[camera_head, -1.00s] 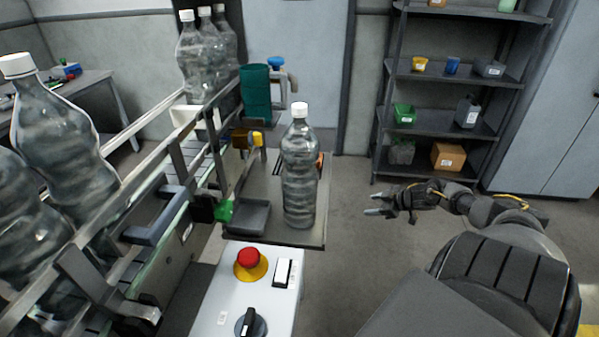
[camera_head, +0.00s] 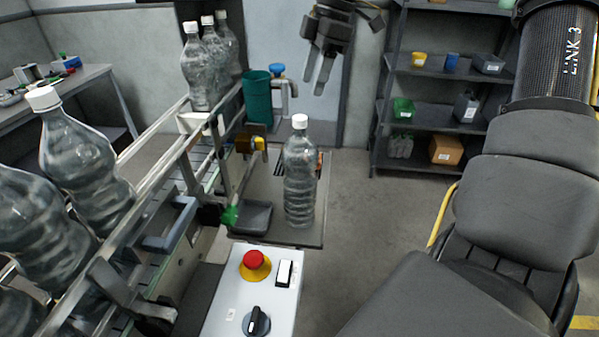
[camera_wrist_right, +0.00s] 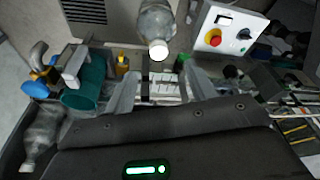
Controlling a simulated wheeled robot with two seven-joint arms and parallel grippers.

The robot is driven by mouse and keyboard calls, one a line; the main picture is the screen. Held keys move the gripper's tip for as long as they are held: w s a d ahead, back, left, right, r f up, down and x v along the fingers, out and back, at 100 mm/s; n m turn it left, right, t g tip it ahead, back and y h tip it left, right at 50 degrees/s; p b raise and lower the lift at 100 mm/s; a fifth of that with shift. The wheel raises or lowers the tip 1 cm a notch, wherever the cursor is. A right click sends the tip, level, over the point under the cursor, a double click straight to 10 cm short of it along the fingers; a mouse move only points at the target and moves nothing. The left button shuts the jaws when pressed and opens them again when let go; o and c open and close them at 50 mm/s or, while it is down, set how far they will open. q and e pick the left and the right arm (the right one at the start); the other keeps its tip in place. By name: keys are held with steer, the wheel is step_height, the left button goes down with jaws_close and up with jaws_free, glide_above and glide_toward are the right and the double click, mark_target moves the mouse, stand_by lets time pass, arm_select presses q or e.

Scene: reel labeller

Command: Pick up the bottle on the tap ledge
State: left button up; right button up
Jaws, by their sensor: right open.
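The clear bottle (camera_head: 300,180) with a white cap stands upright on the grey ledge (camera_head: 262,186), right of a small dark tray (camera_head: 252,218). In the right wrist view the bottle (camera_wrist_right: 156,22) is at the top centre, its white cap pointing towards the camera. My right gripper (camera_head: 315,88) is open and empty, fingers pointing down, above and beyond the bottle in the head view. In the wrist view its fingers (camera_wrist_right: 158,85) are spread below the cap, not touching it. My left gripper is not in view.
Behind the ledge stand a green cylinder (camera_head: 257,97) and a blue-topped tap-like fitting (camera_head: 277,70). A railed conveyor (camera_head: 185,165) with several bottles runs along the left. A control box (camera_head: 262,290) with a red button is in front. Shelves (camera_head: 440,120) stand back right; floor between is clear.

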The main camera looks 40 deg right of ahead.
mark_target(302, 117)
steer(key=p+x, duration=0.1)
steer(key=x, duration=0.4)
steer(key=shift+w+f, duration=0.15)
steer(key=shift+f, duration=0.25)
steer(key=shift+a, duration=0.1)
steer(key=p+x, duration=0.2)
steer(key=x, duration=0.2)
steer(key=shift+f+p, duration=0.25)
steer(key=shift+p, duration=0.05)
steer(key=shift+w+f, duration=0.1)
steer(key=shift+f, duration=0.2)
steer(key=shift+a, duration=0.1)
steer(key=shift+c, duration=0.5)
steer(key=c, duration=0.9)
jaws_close()
